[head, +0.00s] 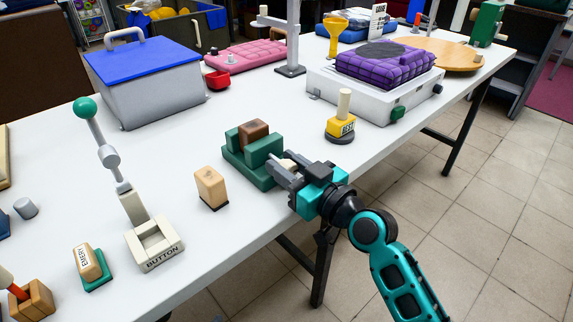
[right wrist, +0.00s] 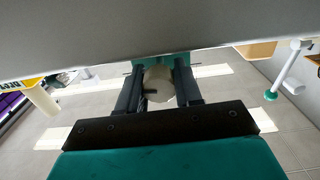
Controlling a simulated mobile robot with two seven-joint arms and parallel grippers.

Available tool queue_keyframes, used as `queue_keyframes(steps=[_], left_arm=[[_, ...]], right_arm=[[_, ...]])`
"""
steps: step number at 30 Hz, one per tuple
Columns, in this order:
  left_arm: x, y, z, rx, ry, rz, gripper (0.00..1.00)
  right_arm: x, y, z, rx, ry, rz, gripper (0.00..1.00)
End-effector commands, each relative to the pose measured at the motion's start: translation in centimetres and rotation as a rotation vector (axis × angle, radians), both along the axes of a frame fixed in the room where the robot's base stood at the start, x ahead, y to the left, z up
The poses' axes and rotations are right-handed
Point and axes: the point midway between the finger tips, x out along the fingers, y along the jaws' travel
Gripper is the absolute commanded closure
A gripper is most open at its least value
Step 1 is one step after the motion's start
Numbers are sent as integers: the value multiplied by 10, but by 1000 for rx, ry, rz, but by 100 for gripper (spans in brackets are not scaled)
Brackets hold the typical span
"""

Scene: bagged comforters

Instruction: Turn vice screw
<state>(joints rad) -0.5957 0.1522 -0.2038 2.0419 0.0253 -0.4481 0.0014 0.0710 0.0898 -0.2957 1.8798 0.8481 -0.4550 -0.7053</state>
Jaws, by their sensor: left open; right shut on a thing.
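The green vice (head: 246,171) stands near the table's front edge, with a brown block (head: 254,132) between its jaws. My right gripper (head: 280,166) reaches in from the right at the vice's front side. Its fingers are shut on the pale round end of the vice screw (head: 288,163). In the right wrist view, this round vice screw end (right wrist: 159,84) sits between the two dark fingers of the right gripper (right wrist: 159,92). The rest of the screw is mostly hidden by the fingers. My left gripper is not in view.
A wooden block (head: 211,188) stands left of the vice, and a yellow-based stamp (head: 341,126) stands to its right. A lever with a green ball (head: 86,108) and a button box (head: 155,246) are further left.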

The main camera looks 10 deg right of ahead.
Motion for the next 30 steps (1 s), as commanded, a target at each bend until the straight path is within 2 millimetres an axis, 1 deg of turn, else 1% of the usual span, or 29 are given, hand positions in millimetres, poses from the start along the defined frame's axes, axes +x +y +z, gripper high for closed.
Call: queue_keyframes(steps=[3, 7, 14, 19, 20, 27, 30], left_arm=[[0, 0, 7, 1, -3, 0, 0], [-1, 1, 9, 2, -6, 3, 0], [-7, 6, -1, 8, 15, 15, 0], [-7, 6, -1, 7, 15, 16, 0], [-7, 6, -1, 7, 15, 16, 0], [-5, 5, 2, 6, 9, 14, 0], [-5, 5, 3, 6, 6, 13, 0]], right_arm=[[0, 0, 1, 59, 47, 2, 96], [0, 0, 1, 141, 107, 1, 96], [0, 0, -1, 192, 142, 1, 96], [0, 0, -1, 192, 141, 1, 96], [0, 0, -1, 192, 141, 1, 64], [0, 0, 0, 191, 140, 1, 41], [1, 0, 0, 190, 140, 1, 41]])
